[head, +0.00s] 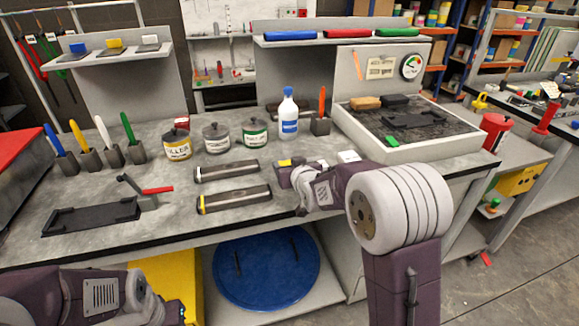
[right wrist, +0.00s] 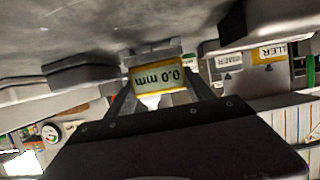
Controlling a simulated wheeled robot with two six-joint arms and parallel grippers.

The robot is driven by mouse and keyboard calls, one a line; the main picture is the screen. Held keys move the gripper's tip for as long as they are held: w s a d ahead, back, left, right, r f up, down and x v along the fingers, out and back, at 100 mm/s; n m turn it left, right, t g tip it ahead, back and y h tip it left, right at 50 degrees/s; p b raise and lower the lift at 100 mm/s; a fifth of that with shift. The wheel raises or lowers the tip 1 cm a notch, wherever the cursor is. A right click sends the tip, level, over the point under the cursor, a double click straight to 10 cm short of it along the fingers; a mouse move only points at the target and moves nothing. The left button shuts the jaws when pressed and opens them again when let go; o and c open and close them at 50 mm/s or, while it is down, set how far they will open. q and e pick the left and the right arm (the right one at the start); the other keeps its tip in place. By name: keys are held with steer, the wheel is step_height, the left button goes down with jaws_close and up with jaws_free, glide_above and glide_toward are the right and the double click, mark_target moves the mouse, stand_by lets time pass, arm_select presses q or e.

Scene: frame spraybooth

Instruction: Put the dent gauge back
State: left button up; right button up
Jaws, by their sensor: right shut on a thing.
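The dent gauge (right wrist: 160,78) is a small yellow-edged block with a pale display that reads 0.0 mm, upside down in the right wrist view. My right gripper (right wrist: 160,92) is shut on it, with a finger along each side. In the head view my right gripper (head: 284,176) is low over the bench, right of the two metal bars, and a bit of the gauge's yellow (head: 285,162) shows there. Whether the gauge touches the bench is hard to tell. Only part of my left arm shows at the lower left; its fingers are out of sight.
Two bars (head: 226,171) lie left of my right gripper. Labelled pots (head: 216,138), a blue-labelled bottle (head: 288,117) and a pen holder (head: 320,126) stand behind. A pale-rimmed tray (head: 400,153) is at right. A black cradle (head: 90,216) lies at left.

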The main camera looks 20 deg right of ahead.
steer(key=shift+s, duration=0.1)
steer(key=shift+f, duration=0.15)
steer(key=o, duration=1.7)
steer(key=shift+s+r, duration=0.1)
steer(key=shift+r, duration=0.3)
steer(key=p+v, duration=0.1)
steer(key=v, duration=1.1)
steer(key=shift+f, duration=0.1)
